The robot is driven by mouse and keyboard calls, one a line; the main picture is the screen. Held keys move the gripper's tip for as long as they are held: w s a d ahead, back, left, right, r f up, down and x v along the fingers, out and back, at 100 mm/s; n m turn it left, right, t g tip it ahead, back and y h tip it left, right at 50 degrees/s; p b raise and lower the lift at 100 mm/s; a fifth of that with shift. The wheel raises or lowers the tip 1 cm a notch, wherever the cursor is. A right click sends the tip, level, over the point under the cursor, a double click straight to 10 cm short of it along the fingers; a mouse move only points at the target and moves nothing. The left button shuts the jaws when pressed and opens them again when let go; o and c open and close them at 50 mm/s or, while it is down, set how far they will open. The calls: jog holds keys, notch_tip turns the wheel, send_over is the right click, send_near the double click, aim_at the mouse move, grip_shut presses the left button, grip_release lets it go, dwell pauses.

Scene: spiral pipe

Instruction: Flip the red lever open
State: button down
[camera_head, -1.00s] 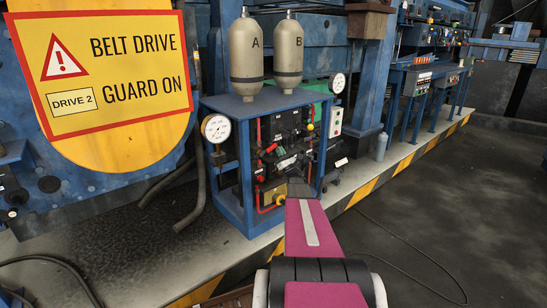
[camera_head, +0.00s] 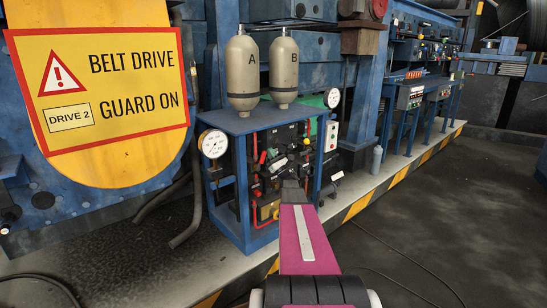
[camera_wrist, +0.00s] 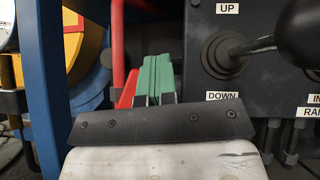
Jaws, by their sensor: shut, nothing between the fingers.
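My gripper (camera_head: 290,184) is at the front of the blue-framed hydraulic stand, low on its dark panel. In the wrist view its two green fingers (camera_wrist: 154,78) are together with nothing seen between them. A red part (camera_wrist: 127,91), possibly the red lever, shows just left of and behind the fingers, partly hidden by them and by the gripper's dark plate. I cannot tell whether they touch. In the head view a small red handle (camera_head: 262,157) shows on the panel, up and left of my gripper; its position is too small to judge.
A black-knobbed lever (camera_wrist: 245,48) between UP and DOWN labels stands close right of the fingers. A red pipe (camera_wrist: 117,40) and a blue post (camera_wrist: 54,45) stand left. The stand (camera_head: 237,195) carries tanks and a white gauge (camera_head: 213,144).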

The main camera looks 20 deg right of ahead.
jog(key=shift+s+a+r+n+g+y, duration=0.2)
jog(key=shift+a+n+g+y, duration=0.3)
jog(key=shift+n+y, duration=0.45)
jog(key=shift+s+a+r+n+g+y, duration=0.1)
jog(key=shift+a+r+n+g+y, duration=0.4)
jog(key=shift+n, duration=0.75)
jog(key=shift+s+a+n+g+y, duration=0.1)
jog(key=shift+a+n+g+y, duration=0.25)
jog(key=shift+n+g+y, duration=0.55)
jog(key=shift+n, duration=0.3)
jog(key=v, duration=1)
jog(key=shift+s+d+f, duration=0.15)
jog(key=shift+s+f, duration=0.1)
jog(key=shift+f, duration=0.05)
